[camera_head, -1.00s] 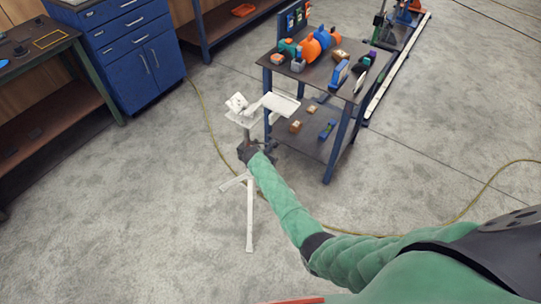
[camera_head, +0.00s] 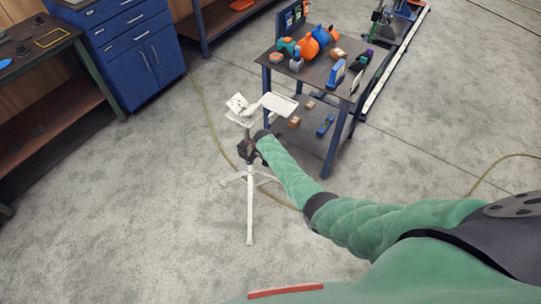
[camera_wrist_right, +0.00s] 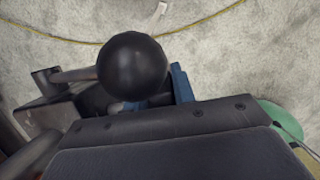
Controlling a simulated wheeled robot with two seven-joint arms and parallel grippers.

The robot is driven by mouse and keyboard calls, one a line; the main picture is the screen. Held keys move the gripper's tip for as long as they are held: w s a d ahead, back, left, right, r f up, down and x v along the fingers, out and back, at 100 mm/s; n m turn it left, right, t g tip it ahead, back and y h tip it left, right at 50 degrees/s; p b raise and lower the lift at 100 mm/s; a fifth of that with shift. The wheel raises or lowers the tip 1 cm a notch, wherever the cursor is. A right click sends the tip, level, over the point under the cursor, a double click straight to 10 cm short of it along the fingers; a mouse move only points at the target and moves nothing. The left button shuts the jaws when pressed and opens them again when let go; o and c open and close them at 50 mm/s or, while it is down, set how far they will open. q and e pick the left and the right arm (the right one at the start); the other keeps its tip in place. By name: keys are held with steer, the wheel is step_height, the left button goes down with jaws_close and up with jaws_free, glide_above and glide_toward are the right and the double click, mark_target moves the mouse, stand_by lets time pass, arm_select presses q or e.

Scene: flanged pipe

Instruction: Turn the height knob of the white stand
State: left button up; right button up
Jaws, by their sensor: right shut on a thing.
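The white stand (camera_head: 249,205) is upright on the floor left of the blue table, with spread legs and a tilted white top (camera_head: 240,108). My right gripper (camera_head: 245,150) is at its column, below the top, and mostly hides the clamp area there. In the right wrist view a round black knob (camera_wrist_right: 133,67) is close in front of my right gripper, with a rod running to its left. My right gripper is shut on the height knob; the exact contact is hard to see. My left gripper is not in view.
A blue table (camera_head: 310,75) with orange, blue and teal parts stands just right of the stand. A blue cabinet (camera_head: 145,50) and a workbench (camera_head: 40,50) are at the left. A yellow cable (camera_head: 205,120) lies on the floor. The floor in front is clear.

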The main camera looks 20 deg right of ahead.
stand_by(0.4)
steer(key=o, duration=1)
steer(key=shift+r, duration=0.1)
steer(key=shift+b+v, duration=0.8)
steer(key=shift+v, duration=3)
steer(key=shift+d, duration=0.1)
